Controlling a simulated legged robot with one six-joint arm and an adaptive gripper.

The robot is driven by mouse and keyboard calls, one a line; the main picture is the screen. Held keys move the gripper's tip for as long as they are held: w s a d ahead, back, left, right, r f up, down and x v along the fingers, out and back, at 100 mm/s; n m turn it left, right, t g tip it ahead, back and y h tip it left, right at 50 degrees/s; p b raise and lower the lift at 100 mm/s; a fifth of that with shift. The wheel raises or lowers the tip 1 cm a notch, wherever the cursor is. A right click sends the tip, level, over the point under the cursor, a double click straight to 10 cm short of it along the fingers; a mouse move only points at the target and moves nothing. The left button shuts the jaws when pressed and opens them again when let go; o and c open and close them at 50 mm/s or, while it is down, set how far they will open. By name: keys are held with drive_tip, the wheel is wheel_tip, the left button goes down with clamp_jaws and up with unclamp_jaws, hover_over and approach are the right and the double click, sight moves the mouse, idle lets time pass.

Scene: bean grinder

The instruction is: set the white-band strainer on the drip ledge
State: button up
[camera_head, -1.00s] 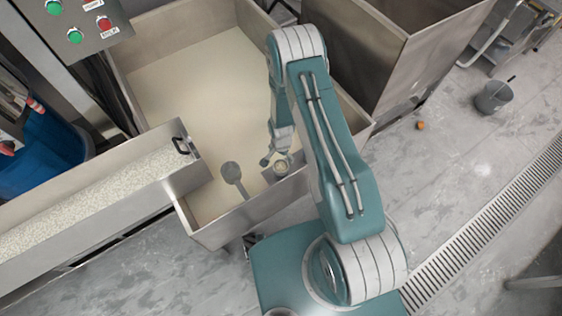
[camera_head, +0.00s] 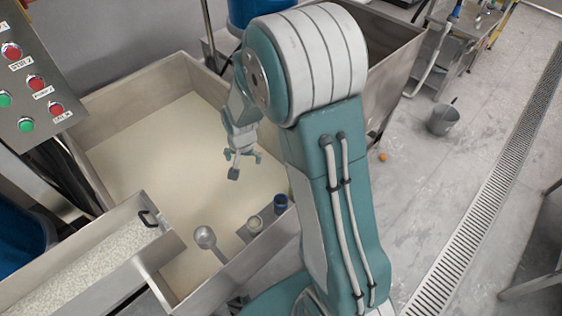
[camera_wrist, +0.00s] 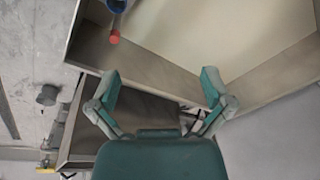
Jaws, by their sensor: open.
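A small cup-like strainer with a pale band (camera_head: 255,226) stands by the near right rim of the vat, above the cream-coloured contents. A dark blue one (camera_head: 280,204) stands just beyond it. I take the narrow rim strip (camera_head: 240,268) there for the drip ledge, but cannot be sure. My gripper (camera_head: 240,168) is open and empty over the vat, up and left of both strainers and apart from them. In the wrist view the gripper's two fingers (camera_wrist: 160,92) are spread with nothing between them.
A round-headed grey ladle (camera_head: 205,238) rests at the near side of the vat (camera_head: 92,168). A trough of pale grains (camera_head: 85,270) adjoins it at left, below a button panel (camera_head: 40,75). A bucket (camera_head: 442,120) stands on the open floor at right.

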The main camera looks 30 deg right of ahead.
drive_tip(key=s+r+n+t, duration=0.1)
drive_tip(key=s+r+n, duration=0.1)
drive_tip(key=s+r, duration=0.5)
drive_tip(key=s+r+n+t, duration=0.1)
drive_tip(key=s+r, duration=0.1)
drive_tip(key=r, duration=0.8)
drive_tip(key=s+r+n+t, duration=0.1)
drive_tip(key=s+r+n, duration=0.2)
drive_tip(key=s+r, duration=0.4)
drive_tip(key=s+d, duration=0.1)
drive_tip(key=s, duration=0.5)
drive_tip(key=shift+s+t, duration=0.2)
drive_tip(key=shift+t, duration=0.1)
